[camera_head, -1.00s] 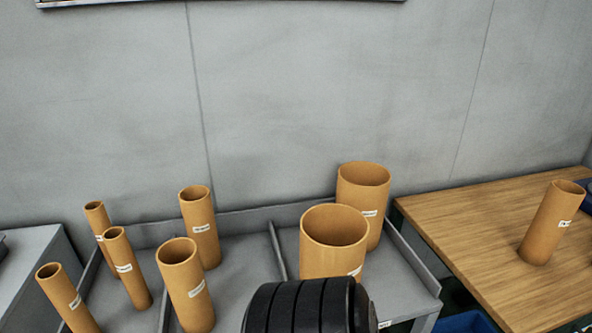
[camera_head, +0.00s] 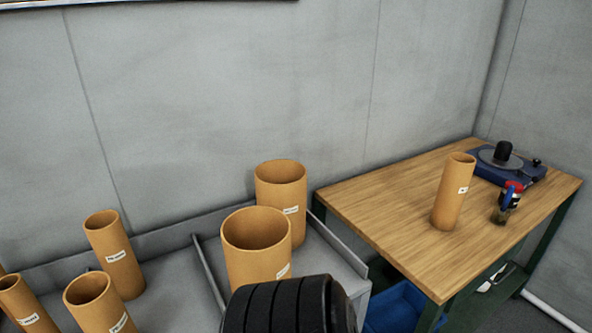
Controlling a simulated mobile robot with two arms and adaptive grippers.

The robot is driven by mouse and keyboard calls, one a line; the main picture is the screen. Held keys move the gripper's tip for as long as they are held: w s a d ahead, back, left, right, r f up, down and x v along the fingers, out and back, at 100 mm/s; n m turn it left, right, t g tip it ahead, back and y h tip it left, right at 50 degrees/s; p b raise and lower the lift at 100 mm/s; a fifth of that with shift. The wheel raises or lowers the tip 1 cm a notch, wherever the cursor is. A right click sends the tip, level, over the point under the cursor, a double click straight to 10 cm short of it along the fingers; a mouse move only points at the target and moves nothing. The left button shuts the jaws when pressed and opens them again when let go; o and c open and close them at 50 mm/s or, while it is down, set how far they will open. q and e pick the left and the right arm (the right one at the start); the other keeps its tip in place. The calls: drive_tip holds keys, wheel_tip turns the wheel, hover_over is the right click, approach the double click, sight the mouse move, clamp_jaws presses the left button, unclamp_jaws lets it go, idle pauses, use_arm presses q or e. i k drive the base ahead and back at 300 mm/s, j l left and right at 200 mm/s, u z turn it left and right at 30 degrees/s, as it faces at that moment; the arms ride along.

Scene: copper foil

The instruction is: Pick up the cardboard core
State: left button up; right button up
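One cardboard core (camera_head: 453,192) stands upright on the wooden table at the right, a tan tube with a small white label. Several more tan cores stand in the grey divided tray at the left. Two wide ones, the back wide core (camera_head: 281,205) and the front wide core (camera_head: 257,250), share the right compartment. A medium core (camera_head: 115,255) and a front medium core (camera_head: 99,305) stand further left. A black ribbed part of mine covers the bottom centre, in front of the front wide core. Neither gripper's fingers are in view.
The wooden table (camera_head: 387,215) has free room around its core. A small bottle-like item (camera_head: 506,203) and a blue device with a round plate (camera_head: 522,170) stand on its right part. A blue bin (camera_head: 397,310) is below. The grey tray (camera_head: 330,262) has raised edges and dividers.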

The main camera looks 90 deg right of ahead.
sight(459, 168)
drive_tip(key=z, duration=3.8)
drive_tip(key=i+l+u, duration=0.1)
drive_tip(key=l+u, duration=0.4)
drive_tip(key=l, duration=0.7)
drive_tip(key=k+l+u, duration=0.1)
drive_tip(key=l+u, duration=0.35)
drive_tip(key=l, duration=0.7)
drive_tip(key=i, duration=0.5)
